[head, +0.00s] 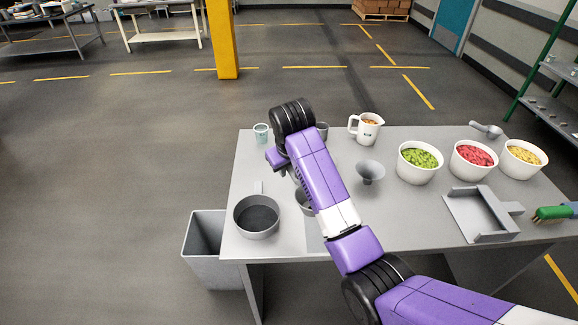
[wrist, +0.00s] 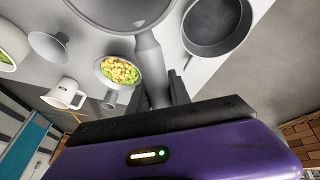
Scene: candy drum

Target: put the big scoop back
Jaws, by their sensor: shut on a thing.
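The big scoop (wrist: 118,12) is a grey round bowl with a straight handle, cut off by the top edge of the wrist view. My gripper (wrist: 162,92) is shut on its handle. In the head view, part of a grey round bowl, apparently this scoop (head: 304,203), shows beside my arm over the left part of the table (head: 395,240). My arm hides the fingertips and most of the scoop there. I cannot tell its exact height above the table.
A dark-bottomed pan (head: 257,217) stands at the front left, above a bin (head: 205,260). A funnel (head: 370,172), a white jug (head: 367,128) and several candy tubs (head: 420,162) stand right of my arm. A smaller scoop (head: 487,130) lies at the back right. A candy-filled container (wrist: 118,72) shows beyond the handle.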

